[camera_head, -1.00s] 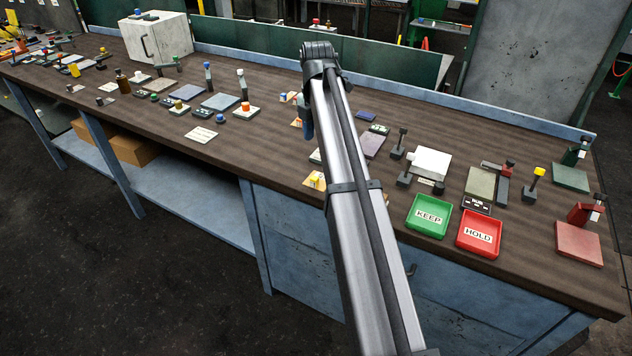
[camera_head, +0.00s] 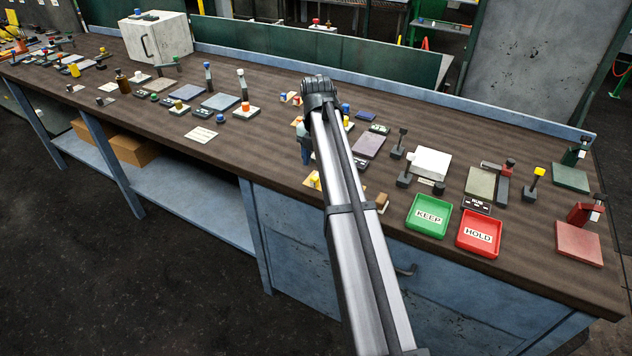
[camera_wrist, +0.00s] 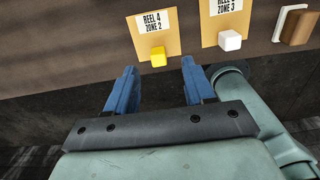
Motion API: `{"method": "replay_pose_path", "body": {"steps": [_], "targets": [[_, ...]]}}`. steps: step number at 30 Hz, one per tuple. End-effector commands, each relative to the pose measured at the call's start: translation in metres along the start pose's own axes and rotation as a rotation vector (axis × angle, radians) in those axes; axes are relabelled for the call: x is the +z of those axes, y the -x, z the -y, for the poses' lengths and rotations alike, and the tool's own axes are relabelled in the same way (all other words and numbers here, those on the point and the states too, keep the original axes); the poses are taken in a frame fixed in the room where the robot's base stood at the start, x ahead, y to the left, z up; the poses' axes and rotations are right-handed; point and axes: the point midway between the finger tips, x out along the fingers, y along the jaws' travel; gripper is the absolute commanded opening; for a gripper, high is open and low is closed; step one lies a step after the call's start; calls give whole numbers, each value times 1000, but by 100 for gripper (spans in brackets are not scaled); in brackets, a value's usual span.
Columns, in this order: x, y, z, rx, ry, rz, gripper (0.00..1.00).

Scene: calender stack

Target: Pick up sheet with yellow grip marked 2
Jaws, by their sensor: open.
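In the wrist view a tan sheet (camera_wrist: 173,33) lies flat on the table with a white label reading "REEL 4 ZONE 2". A yellow grip block (camera_wrist: 158,56) sits at its near edge. In the head view the yellow grip (camera_head: 314,180) shows just left of my arm. My gripper (camera_wrist: 158,76) is open and empty, its blue fingers pointing at the sheet's near edge. The yellow grip is just beyond the fingertips, between their lines. In the head view my gripper (camera_head: 306,148) is mostly hidden by my arm.
A second tan sheet (camera_wrist: 238,17) with a white grip (camera_wrist: 229,40), marked zone 3, lies to the right. A brown-and-white block (camera_wrist: 296,25) is further right. The table's front edge runs close by the sheets. Green KEEP (camera_head: 428,231) and red HOLD (camera_head: 477,252) trays stand to the right.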

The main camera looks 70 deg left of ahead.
Motion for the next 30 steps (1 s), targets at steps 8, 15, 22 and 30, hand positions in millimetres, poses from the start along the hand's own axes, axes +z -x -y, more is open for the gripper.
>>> {"method": "replay_pose_path", "body": {"steps": [8, 15, 22, 30], "targets": [[0, -16, -1, -1, 0, -1, 53], [2, -46, -3, -1, -1, -2, 53], [2, -60, -3, 0, -1, 0, 53], [2, -59, -3, 0, -1, 0, 40]]}}
